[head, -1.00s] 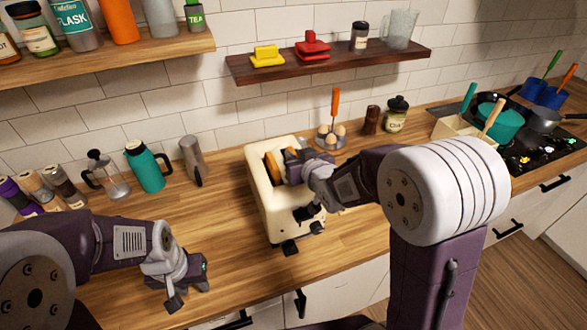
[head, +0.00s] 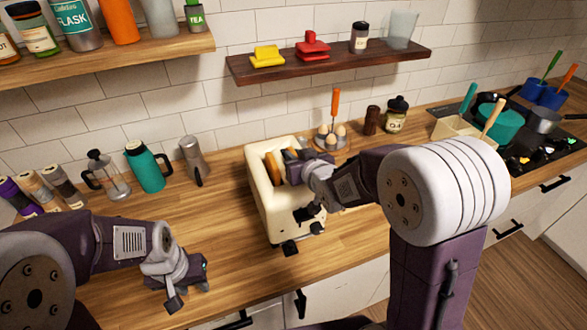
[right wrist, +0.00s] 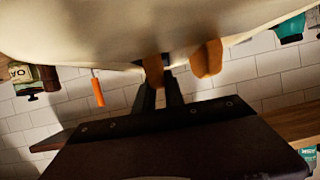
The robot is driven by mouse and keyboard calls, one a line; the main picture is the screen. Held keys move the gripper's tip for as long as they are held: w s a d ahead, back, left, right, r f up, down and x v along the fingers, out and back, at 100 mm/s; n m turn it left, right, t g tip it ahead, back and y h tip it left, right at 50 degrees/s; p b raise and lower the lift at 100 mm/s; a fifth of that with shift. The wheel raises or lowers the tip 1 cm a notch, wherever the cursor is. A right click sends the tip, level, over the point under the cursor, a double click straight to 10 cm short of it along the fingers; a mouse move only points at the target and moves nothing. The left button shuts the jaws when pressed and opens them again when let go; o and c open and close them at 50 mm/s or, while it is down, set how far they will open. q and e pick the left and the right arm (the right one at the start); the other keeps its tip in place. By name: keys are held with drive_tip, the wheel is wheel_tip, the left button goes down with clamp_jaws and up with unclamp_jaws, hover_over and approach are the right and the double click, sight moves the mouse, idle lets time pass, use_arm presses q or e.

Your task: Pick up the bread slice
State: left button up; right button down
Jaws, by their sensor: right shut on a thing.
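A cream toaster (head: 285,218) stands on the wooden counter. A brown bread slice (head: 272,166) shows at the left of its top opening. My right gripper (head: 292,168) is at the top of the toaster, with its fingertips partly hidden. In the right wrist view, the fingers of my right gripper (right wrist: 158,82) are shut on a bread slice (right wrist: 153,68). A second bread slice (right wrist: 207,58) stands apart beside it, and the toaster body (right wrist: 110,30) fills the top of that view. My left gripper (head: 187,296) is open and empty over the counter, left of the toaster.
A grey mill (head: 193,160), a teal flask (head: 146,167) and a French press (head: 107,176) stand left of the toaster. An egg holder (head: 329,140) and jars stand behind it at the right. A dark shelf (head: 340,64) hangs above.

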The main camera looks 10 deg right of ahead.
drive_tip(key=shift+r, duration=0.1)
